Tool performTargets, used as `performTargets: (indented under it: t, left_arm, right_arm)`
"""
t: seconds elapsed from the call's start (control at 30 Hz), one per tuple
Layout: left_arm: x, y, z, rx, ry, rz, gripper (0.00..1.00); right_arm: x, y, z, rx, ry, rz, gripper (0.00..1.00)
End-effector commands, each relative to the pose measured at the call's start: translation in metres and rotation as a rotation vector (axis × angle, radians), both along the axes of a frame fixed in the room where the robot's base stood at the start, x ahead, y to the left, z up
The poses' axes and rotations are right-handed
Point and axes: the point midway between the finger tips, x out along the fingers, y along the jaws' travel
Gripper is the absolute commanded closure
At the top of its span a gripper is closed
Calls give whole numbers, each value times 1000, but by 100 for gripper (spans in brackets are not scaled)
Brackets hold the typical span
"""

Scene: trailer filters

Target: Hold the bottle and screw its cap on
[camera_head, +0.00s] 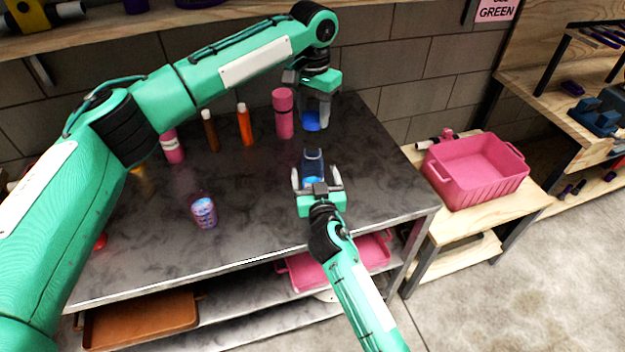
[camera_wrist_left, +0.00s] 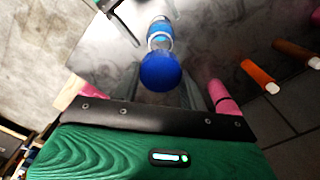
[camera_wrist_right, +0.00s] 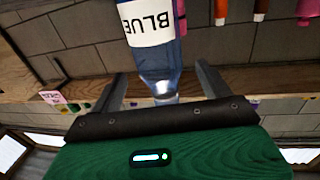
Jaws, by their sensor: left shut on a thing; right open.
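The bottle (camera_head: 313,160) is blue, with a white label reading BLUE in the right wrist view (camera_wrist_right: 150,24). It stands upright on the dark table, its narrow neck uncovered. The blue cap (camera_head: 312,122) is apart from the bottle, held above and behind it by my left gripper (camera_head: 315,108), which is shut on it. In the left wrist view the cap (camera_wrist_left: 160,71) partly covers the sight of the bottle (camera_wrist_left: 160,36). My right gripper (camera_head: 316,179) is open, with one finger on each side of the bottle; I cannot tell whether they touch it.
A pink bottle (camera_head: 283,114), an orange bottle (camera_head: 244,125) and a brown bottle (camera_head: 210,131) stand left of the cap. A patterned container (camera_head: 204,211) stands at the table's front. A pink bin (camera_head: 475,170) is on the side bench. The table (camera_head: 255,235) is clear around that container.

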Motion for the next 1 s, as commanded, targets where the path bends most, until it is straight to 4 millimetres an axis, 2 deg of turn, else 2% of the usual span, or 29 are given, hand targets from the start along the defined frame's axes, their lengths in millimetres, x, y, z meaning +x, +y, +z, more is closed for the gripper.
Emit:
performTargets:
  t: [0.2, 0.4, 0.83, 0.87, 1.0]
  left_arm:
    - [0, 0, 0, 0, 0, 0, 78]
    - [0, 0, 0, 0, 0, 0, 78]
    - [0, 0, 0, 0, 0, 0, 78]
    - [0, 0, 0, 0, 0, 0, 78]
    - [0, 0, 0, 0, 0, 0, 78]
  right_arm:
    - [36, 6, 1, -3, -1, 0, 21]
    - [56, 9, 0, -1, -1, 0, 21]
    - [62, 10, 0, -1, 0, 0, 21]
    - [62, 10, 0, 0, 0, 0, 25]
    - [62, 10, 0, -1, 0, 0, 52]
